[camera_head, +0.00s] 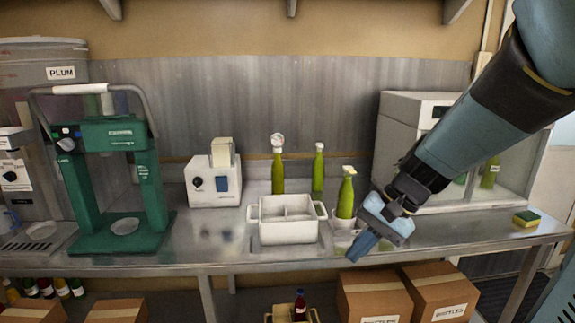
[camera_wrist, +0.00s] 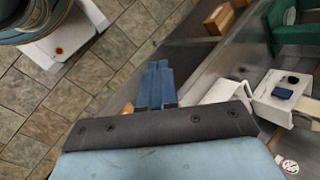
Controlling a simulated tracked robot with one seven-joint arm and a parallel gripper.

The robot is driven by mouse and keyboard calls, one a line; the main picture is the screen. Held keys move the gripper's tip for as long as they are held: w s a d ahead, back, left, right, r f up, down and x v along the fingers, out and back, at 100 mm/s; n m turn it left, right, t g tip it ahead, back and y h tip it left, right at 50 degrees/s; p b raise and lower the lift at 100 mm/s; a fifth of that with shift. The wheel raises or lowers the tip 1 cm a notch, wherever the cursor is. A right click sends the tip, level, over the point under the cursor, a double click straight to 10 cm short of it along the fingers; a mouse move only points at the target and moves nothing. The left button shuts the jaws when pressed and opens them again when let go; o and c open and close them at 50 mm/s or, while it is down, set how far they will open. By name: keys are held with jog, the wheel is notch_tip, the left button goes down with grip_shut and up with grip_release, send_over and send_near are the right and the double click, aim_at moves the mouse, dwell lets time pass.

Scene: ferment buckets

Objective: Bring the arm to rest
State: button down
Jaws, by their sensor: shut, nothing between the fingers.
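My gripper (camera_head: 366,240) is blue and hangs at the front edge of the metal bench, right of the white two-handled bin (camera_head: 287,231). Its fingers are shut together with nothing between them. They also show closed in the wrist view (camera_wrist: 158,84), pointing out over the bench edge and the floor. My arm comes in from the upper right of the head view. A green bottle (camera_head: 346,194) stands in a small white holder just behind and left of my gripper; I cannot tell whether they touch.
A green machine (camera_head: 112,185) and a white device (camera_head: 213,182) stand left on the bench. Two more green bottles (camera_head: 278,170) (camera_head: 318,170) stand behind the bin. A glass-fronted cabinet (camera_head: 400,125) and a sponge (camera_head: 526,218) are right. Cardboard boxes (camera_head: 375,293) sit below.

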jog(key=s+d+r+n+t+h, duration=0.4)
jog(key=s+d+r+t+h, duration=0.1)
jog(key=d+r, duration=0.4)
jog(key=shift+s+d+r+n+t+h, duration=0.25)
jog(key=shift+d+t+h, duration=0.2)
jog(key=shift+h, duration=0.35)
jog(key=shift+a+f, duration=0.1)
dwell(2.0)
